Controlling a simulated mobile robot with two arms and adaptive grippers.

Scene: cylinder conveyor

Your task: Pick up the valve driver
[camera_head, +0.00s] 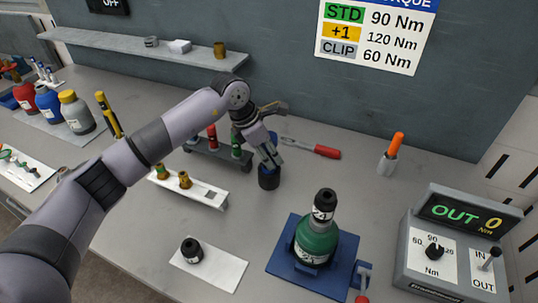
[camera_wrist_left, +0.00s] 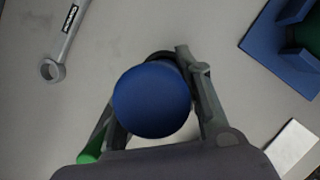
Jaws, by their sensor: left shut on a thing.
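A short dark cylinder with a blue top (camera_head: 268,181), which looks like the valve driver, is in the middle of the table in the head view. My left gripper (camera_head: 268,162) reaches down to it from above and is shut on it. In the left wrist view its round blue top (camera_wrist_left: 152,99) fills the space between the two fingers of the left gripper (camera_wrist_left: 155,82). I cannot tell whether its base touches the table. A grey rack (camera_head: 222,160) with a red and a green driver stands just left, partly behind my arm. My right gripper is not in view.
A green cylinder (camera_head: 316,240) with a black-topped valve stands in a blue holder (camera_head: 283,262) at the front. A red-handled wrench (camera_head: 313,148) lies behind the gripper. A white tray (camera_head: 205,192), white mat (camera_head: 222,270) and torque display box (camera_head: 440,240) stand around.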

